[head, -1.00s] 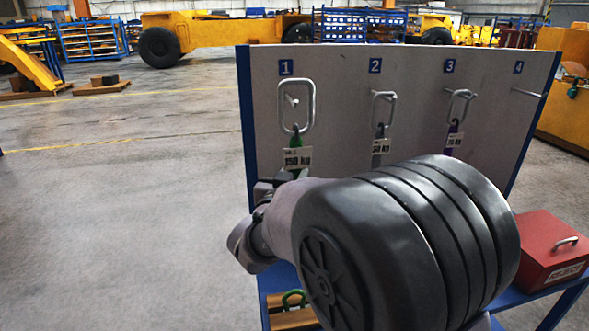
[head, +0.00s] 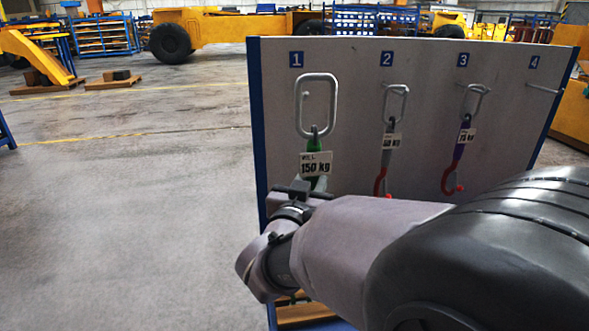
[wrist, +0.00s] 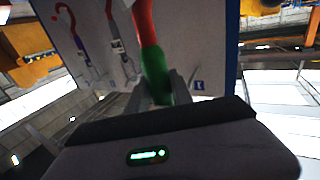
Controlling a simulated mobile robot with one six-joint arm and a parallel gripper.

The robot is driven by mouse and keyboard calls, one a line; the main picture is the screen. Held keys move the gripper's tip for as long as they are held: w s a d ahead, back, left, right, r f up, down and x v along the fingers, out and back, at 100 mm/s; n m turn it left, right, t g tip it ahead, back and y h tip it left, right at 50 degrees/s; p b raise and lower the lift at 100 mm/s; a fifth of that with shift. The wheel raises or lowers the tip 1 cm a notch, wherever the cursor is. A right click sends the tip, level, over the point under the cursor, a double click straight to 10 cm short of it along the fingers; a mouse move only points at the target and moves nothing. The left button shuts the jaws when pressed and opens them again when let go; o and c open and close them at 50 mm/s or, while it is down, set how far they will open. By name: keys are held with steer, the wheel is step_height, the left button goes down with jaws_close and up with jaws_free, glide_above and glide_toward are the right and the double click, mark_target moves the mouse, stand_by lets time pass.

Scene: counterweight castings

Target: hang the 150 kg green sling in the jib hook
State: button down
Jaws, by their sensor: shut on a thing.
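The green sling (head: 314,146) has a large steel ring (head: 334,105) at its top and a white tag (head: 316,164) reading 150 kg. It hangs upright before peg 1 (head: 306,123). The peg shows through the ring's opening, well below its top; I cannot tell whether its tip is clear of the ring. In the wrist view, my gripper (wrist: 158,92) is shut on the green part of the sling (wrist: 157,80), beside its red part (wrist: 143,25). In the head view, my arm hides the sling's lower end. I see no jib hook.
A grey sling (head: 389,145) hangs on peg 2 and a purple sling (head: 460,146) on peg 3, both with red hooks. Peg 4 (head: 543,89) is bare. The grey board (head: 430,65) stands behind them. Open concrete floor (head: 130,220) lies to the left.

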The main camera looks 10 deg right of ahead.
steer(key=s+b, duration=0.1)
steer(key=s, duration=0.5)
stand_by(0.4)
steer(key=shift+r, duration=0.1)
stand_by(0.4)
